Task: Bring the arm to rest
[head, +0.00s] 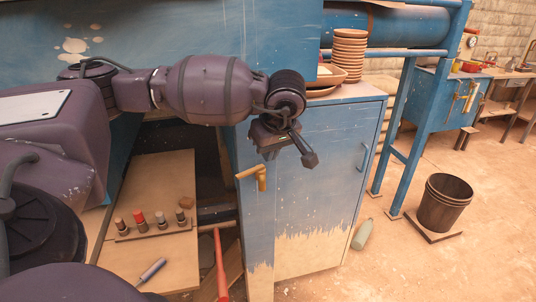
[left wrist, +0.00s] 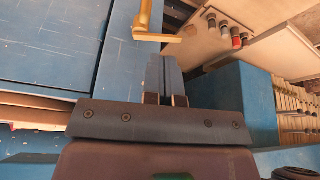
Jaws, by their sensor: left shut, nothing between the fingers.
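My left arm (head: 205,90) reaches in from the left across the front of the blue machine. My left gripper (head: 310,160) hangs at its end, in front of the blue cabinet (head: 320,170) and above and right of a brass lever handle (head: 260,177). In the left wrist view the two fingers (left wrist: 166,65) lie together, shut and empty. The brass handle (left wrist: 145,25) shows just beyond the fingertips there, apparently apart from them. My right gripper is not in view.
A wooden board (head: 155,190) with several small bottles lies low at left. A red bar (head: 221,265) stands nearby. Stacked clay dishes (head: 349,50) top the cabinet. A green bottle (head: 362,235) and a dark bucket (head: 444,203) are on the floor at right, with open floor around.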

